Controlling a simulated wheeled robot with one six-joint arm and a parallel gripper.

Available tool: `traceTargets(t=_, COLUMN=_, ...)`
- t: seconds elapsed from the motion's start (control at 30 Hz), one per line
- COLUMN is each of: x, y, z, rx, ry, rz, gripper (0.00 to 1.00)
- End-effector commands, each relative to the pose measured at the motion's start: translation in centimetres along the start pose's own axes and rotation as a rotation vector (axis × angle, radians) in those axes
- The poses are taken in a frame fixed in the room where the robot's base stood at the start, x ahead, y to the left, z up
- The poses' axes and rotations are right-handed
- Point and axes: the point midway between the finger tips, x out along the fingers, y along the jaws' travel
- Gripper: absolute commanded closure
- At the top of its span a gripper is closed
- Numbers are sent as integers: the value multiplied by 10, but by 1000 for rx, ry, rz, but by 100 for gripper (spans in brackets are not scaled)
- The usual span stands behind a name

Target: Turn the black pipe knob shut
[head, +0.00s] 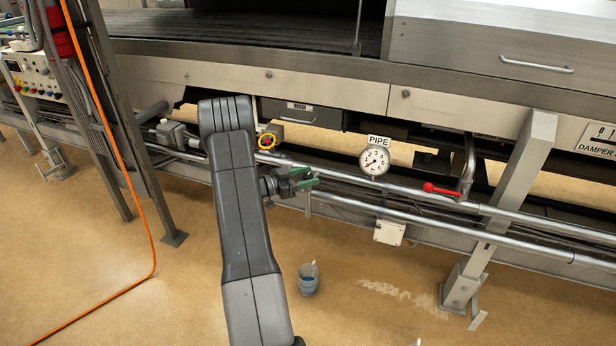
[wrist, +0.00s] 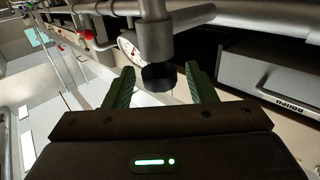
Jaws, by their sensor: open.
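The black pipe knob (wrist: 159,77) shows in the wrist view as a short dark cylinder on the end of a grey pipe stem (wrist: 154,38). My gripper (wrist: 160,70) is open, with one green finger on each side of the knob in that view. A gap shows between the knob and each finger, so it is not gripped. How deep the knob sits between the fingers is hard to tell. In the head view my gripper (head: 311,176) is at the upper pipe, left of the PIPE gauge (head: 374,161). I cannot make out the knob there.
A red lever handle (head: 441,189) sits on the pipes (head: 410,187) to the right. A slanted metal leg (head: 510,185) stands farther right. A small bucket (head: 308,281) is on the otherwise fairly open floor.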

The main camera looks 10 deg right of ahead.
Motion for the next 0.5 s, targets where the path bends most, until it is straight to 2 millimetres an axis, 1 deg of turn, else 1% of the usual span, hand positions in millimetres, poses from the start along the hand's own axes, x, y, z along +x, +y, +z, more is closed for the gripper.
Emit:
traceTargets(t=0.17, x=-32, y=-1, z=-1, rx=-1, ry=0, rz=-5, gripper=49)
traceTargets(t=0.3, x=-66, y=-1, z=-1, rx=-1, ry=0, rz=-5, gripper=49)
traceTargets(t=0.5, x=-106, y=0, z=0, rx=-1, ry=0, rz=-4, gripper=49)
